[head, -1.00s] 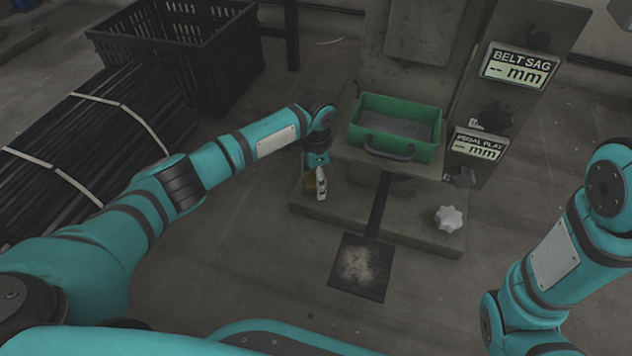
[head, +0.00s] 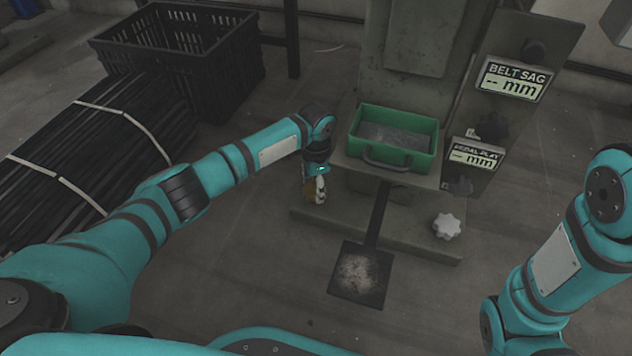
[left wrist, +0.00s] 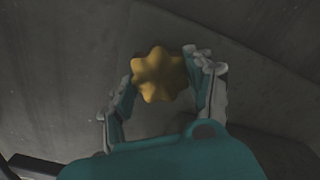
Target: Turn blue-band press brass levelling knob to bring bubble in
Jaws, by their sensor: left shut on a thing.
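The brass levelling knob (left wrist: 158,74) is a star-shaped, gold-coloured knob at the left front of the press base (head: 400,232). In the head view only a sliver of the knob (head: 309,189) shows beside my left gripper (head: 315,188). In the left wrist view my left gripper (left wrist: 163,90) has a finger on each side of the knob and is shut on it. I cannot see a bubble level or a blue band on the press (head: 412,75). My right gripper is out of view; only my right arm shows.
A green tray (head: 427,167) sits on the press above a dark foot pedal (head: 360,274). A white star knob (head: 446,226) is at the base's right. Gauge panels reading "Belt sag" (head: 514,80) and "Pedal play" (head: 474,158) show dashes. A black crate (head: 185,50) and bundled dark strips (head: 90,140) lie left.

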